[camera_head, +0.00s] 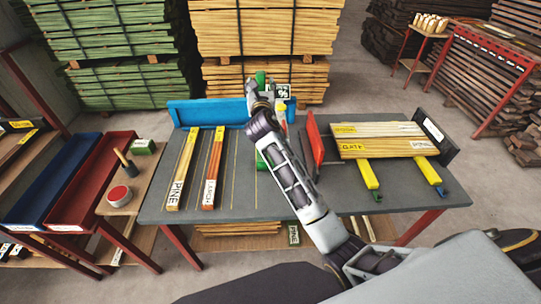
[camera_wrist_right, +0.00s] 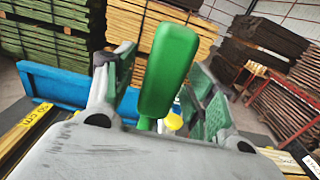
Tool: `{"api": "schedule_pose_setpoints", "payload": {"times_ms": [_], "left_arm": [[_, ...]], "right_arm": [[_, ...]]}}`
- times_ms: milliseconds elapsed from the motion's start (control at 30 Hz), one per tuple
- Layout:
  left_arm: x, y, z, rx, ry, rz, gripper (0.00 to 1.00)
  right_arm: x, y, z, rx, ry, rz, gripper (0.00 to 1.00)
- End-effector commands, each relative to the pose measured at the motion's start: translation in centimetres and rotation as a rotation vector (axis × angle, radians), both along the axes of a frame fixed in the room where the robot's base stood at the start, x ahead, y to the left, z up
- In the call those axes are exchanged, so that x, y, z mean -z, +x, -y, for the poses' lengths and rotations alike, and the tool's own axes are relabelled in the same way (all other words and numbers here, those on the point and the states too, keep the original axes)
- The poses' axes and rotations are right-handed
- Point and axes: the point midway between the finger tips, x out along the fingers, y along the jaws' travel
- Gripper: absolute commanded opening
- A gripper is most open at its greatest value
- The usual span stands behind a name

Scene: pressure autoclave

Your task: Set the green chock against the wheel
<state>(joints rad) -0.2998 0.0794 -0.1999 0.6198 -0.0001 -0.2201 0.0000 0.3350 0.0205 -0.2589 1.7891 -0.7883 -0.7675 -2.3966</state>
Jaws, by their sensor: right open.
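My right gripper (camera_head: 268,90) is over the far side of the grey table, near the blue rail. In the right wrist view its two fingers (camera_wrist_right: 158,85) are apart, with green textured pads. A smooth green rounded block (camera_wrist_right: 168,70) shows between them, on a narrower green stem; I cannot tell whether it touches either finger. A green thing (camera_head: 260,78) also shows at the gripper in the head view. I cannot tell whether it is the chock. I see no wheel. My left gripper is not in view.
The grey table (camera_head: 240,180) bears labelled wood strips (camera_head: 182,170), a red upright plate (camera_head: 314,140), yellow boards (camera_head: 385,140) and yellow clamps (camera_head: 427,172). The blue rail (camera_head: 205,111) edges its far side. Red and blue trays stand left. Lumber stacks fill the back.

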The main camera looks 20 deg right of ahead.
Motion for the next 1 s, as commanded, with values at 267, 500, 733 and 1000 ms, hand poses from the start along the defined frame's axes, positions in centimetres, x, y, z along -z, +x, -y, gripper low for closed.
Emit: {"api": "schedule_pose_setpoints", "payload": {"times_ms": [267,500,733,1000], "left_arm": [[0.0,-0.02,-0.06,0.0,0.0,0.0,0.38],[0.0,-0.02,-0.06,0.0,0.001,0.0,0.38],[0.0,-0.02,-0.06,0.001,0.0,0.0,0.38],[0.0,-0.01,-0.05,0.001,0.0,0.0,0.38]], "right_arm": [[0.0,-0.02,-0.01,0.0,0.0,0.0,0.45],[0.0,-0.02,-0.01,0.0,0.0,0.0,0.14],[0.0,-0.02,-0.01,0.0,0.0,0.0,0.0],[-0.35,-0.03,-0.02,-0.001,-0.002,0.007,0.0]]}}
